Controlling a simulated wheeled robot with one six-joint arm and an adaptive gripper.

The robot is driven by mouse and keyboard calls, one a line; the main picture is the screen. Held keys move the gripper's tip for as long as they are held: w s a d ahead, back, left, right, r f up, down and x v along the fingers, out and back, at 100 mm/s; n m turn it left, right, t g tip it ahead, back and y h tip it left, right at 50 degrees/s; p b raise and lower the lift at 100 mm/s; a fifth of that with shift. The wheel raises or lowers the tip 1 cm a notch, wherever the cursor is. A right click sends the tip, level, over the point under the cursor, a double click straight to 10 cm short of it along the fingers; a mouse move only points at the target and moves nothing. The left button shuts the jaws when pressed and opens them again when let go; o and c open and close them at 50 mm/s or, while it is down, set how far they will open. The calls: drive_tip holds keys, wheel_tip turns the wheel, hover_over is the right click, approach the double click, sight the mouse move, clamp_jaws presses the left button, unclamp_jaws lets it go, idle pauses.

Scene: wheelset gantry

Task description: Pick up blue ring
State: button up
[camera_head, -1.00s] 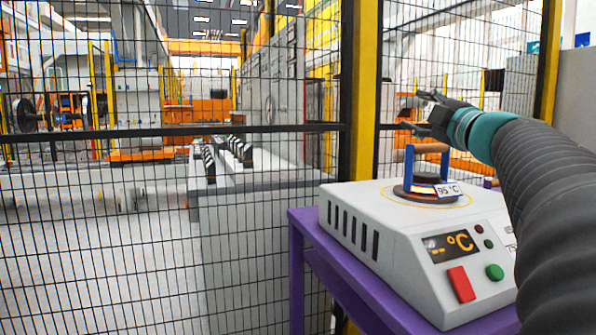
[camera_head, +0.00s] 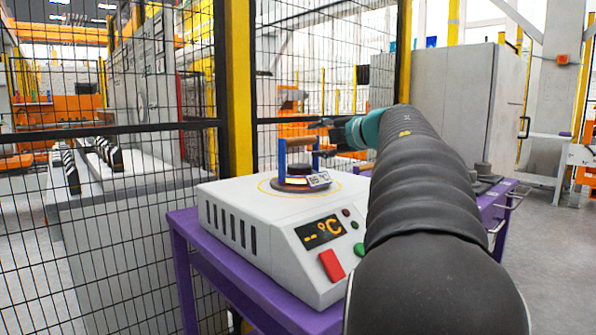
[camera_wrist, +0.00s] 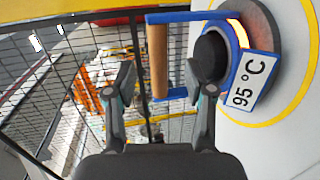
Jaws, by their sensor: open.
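The blue ring (camera_wrist: 236,83) sits low around a black hub (camera_wrist: 209,57) on a dark disc on the heater. Two blue uprights (camera_head: 282,157) rise from it to a brown wooden grip bar (camera_wrist: 157,60), which also shows in the head view (camera_head: 299,141). A white "95 °C" tag (camera_wrist: 254,80) hangs at its front. My gripper (camera_head: 322,124) is open and empty, just above and to the right of the handle. In the wrist view my gripper (camera_wrist: 162,78) has the bar between its fingers in the picture; no contact is visible.
The white heater (camera_head: 262,236), with a display and red and green buttons, stands on a purple table (camera_head: 202,268). A mesh fence with a yellow post (camera_head: 237,80) rises close behind. Grey parts (camera_head: 483,178) lie on the table to the right.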

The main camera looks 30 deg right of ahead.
sight(306, 140)
drive_tip(key=shift+w+a+f, duration=0.15)
drive_tip(key=shift+w, duration=0.8)
drive_tip(key=shift+w+a+f, duration=0.15)
drive_tip(key=shift+w, duration=0.8)
drive_tip(key=shift+w+a+f, duration=0.15)
drive_tip(key=shift+w, duration=0.8)
clamp_jaws()
